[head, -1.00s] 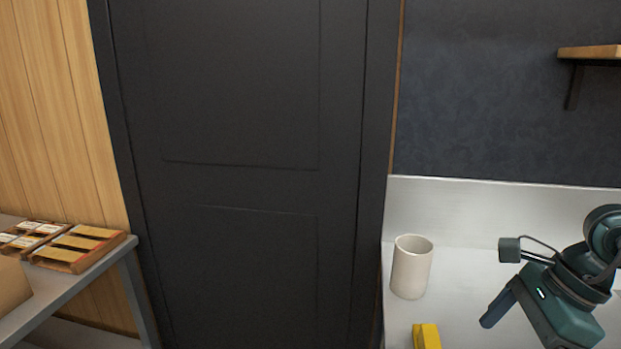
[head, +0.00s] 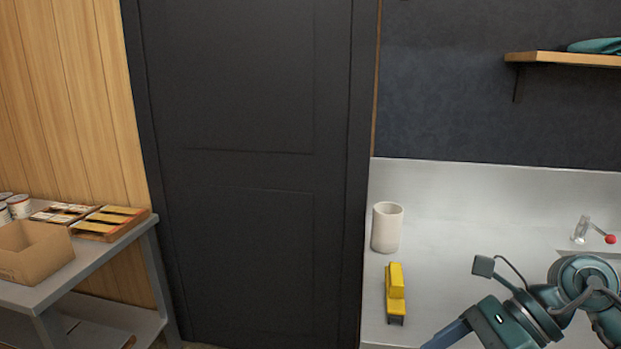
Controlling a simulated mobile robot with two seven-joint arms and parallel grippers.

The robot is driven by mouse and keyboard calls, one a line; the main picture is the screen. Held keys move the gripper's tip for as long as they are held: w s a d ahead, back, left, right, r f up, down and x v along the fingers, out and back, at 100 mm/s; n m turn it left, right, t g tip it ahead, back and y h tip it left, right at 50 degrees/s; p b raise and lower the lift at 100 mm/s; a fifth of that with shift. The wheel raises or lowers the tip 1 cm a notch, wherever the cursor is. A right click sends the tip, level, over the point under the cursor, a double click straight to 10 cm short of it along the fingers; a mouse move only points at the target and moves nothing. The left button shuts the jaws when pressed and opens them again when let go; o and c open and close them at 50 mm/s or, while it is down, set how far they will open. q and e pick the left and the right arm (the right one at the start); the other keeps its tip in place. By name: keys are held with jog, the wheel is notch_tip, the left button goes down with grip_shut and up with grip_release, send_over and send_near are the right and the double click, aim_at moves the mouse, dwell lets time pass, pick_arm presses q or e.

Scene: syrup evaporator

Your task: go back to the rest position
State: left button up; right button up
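My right arm comes in from the right over the metal counter in the head view. My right gripper (head: 448,336) points down and left at the bottom edge of the picture. One dark blue finger shows, cut off by the frame, so its opening and anything between the fingers are hidden. A yellow tool or block (head: 396,285) lies on the counter to the left of this gripper, apart from it in the picture. A white mug-like cup (head: 387,227) stands upright behind the yellow thing. My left gripper is not in view.
A metal counter (head: 460,235) runs along the right, with a red-knobbed tap (head: 609,239) at its back. A wooden shelf (head: 565,60) hangs above. A dark door (head: 250,200) fills the middle. A grey table (head: 95,262) at left holds a cardboard box (head: 35,262) and trays (head: 108,221).

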jog(key=w+a+r+m+t+y, duration=0.3)
jog(key=a+m+t+y, duration=0.5)
jog(key=m+y, duration=0.5)
jog(key=w+d+f+m+t+h+p, duration=0.15)
jog(key=f+m+t+h, duration=0.5)
jog(key=m, duration=0.65)
jog(key=w+d+f+m+t+h, duration=0.1)
jog(key=d+f+m+t+h, duration=0.2)
jog(key=f+m+h, duration=0.7)
jog(key=s+f+m+g+h, duration=0.2)
jog(key=s+f+m+g, duration=0.1)
jog(key=s+f+m, duration=0.2)
jog(key=f+m, duration=0.2)
jog(key=m, duration=0.1)
jog(key=shift+s+m+g, duration=0.25)
jog(key=shift+m+g, duration=0.05)
jog(key=shift+g, duration=0.05)
jog(key=s+f+m+g, duration=0.1)
jog(key=f, duration=0.1)
jog(key=s+a+f+m+g, duration=0.1)
jog(key=s, duration=0.1)
jog(key=s+f+g, duration=0.1)
jog(key=s+f, duration=0.1)
jog(key=shift+s+a+f+m+h, duration=0.25)
jog(key=shift+f+m+h, duration=0.1)
jog(key=shift+m, duration=0.05)
jog(key=shift+c, duration=0.2)
